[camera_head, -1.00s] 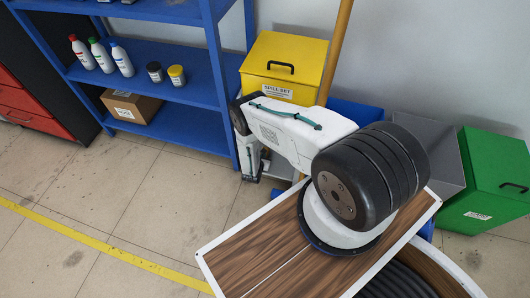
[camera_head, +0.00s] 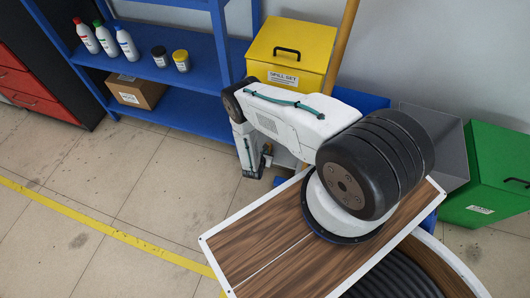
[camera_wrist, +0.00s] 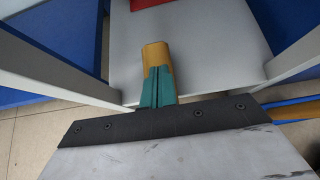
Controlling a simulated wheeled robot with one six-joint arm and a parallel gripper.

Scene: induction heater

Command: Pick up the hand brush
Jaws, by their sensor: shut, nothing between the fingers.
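An ochre piece (camera_wrist: 156,56) shows at the fingertips. I cannot tell whether it is part of the fingers or a thing just behind them. Beyond it is a flat grey surface (camera_wrist: 205,70) between two pale bars. In the head view the end of my arm hangs down between the blue shelf and the yellow spill box, and its fingertips are hard to make out. I cannot identify the hand brush for certain in either view.
A blue shelf (camera_head: 190,108) with bottles, jars and a carton stands left of my arm's end. A yellow spill box (camera_head: 290,50), an ochre pole (camera_head: 347,30) and a green bin (camera_head: 495,170) stand along the wall. Open floor (camera_head: 140,200) lies at left.

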